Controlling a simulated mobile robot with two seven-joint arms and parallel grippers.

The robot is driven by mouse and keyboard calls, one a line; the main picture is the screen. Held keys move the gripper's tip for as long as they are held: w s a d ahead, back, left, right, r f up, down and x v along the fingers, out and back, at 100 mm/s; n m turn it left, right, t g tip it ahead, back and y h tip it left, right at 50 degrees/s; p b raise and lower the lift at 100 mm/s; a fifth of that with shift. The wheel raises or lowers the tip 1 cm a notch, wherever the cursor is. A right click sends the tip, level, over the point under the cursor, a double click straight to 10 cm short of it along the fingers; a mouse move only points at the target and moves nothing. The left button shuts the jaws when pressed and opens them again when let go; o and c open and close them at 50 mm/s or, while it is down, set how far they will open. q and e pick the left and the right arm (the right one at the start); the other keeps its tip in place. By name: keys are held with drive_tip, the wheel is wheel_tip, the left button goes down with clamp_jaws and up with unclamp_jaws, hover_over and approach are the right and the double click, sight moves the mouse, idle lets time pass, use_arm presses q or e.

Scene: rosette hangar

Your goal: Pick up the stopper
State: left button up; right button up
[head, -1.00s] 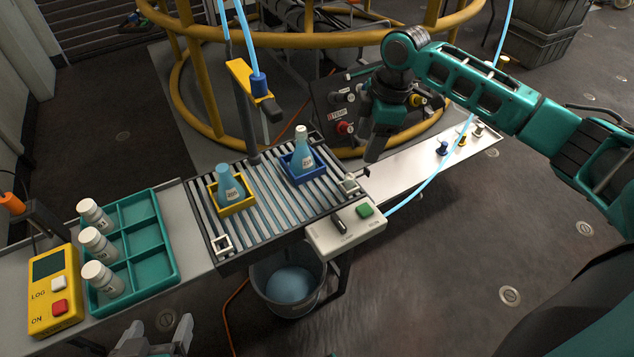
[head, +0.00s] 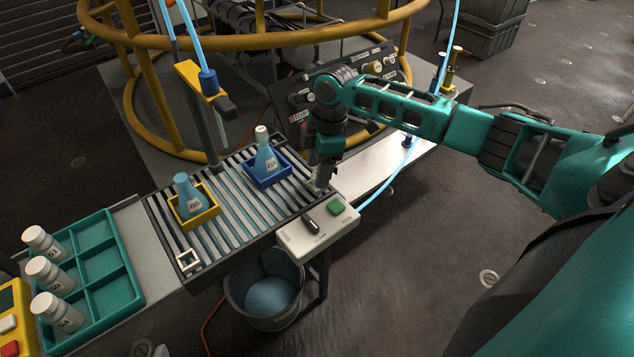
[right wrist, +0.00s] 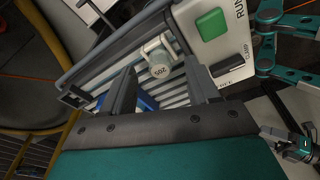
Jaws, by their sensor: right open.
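The stopper (right wrist: 160,58), a pale cap marked 205, sits in a square holder at the corner of the slatted rack. It shows in the right wrist view between the two fingers. My right gripper (right wrist: 161,88) is open, with a finger on either side of the stopper and no visible grip on it. In the head view my right gripper (head: 318,188) points down at the rack's right corner and hides the stopper. Flask 205 (head: 187,197) stands in a yellow holder with no stopper visible. My left gripper (head: 150,349) barely shows at the bottom edge.
Flask 217 (head: 265,163), with a pale top, stands in a blue holder (head: 284,175). A control box (head: 318,228) with a green button adjoins the rack (head: 211,242). A yellow-headed post (head: 203,115) rises behind. A teal tray (head: 112,288) holds white bottles. A bucket (head: 240,312) stands below.

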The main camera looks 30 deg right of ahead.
drive_tip(key=shift+f, duration=0.6)
drive_tip(key=c, duration=0.9)
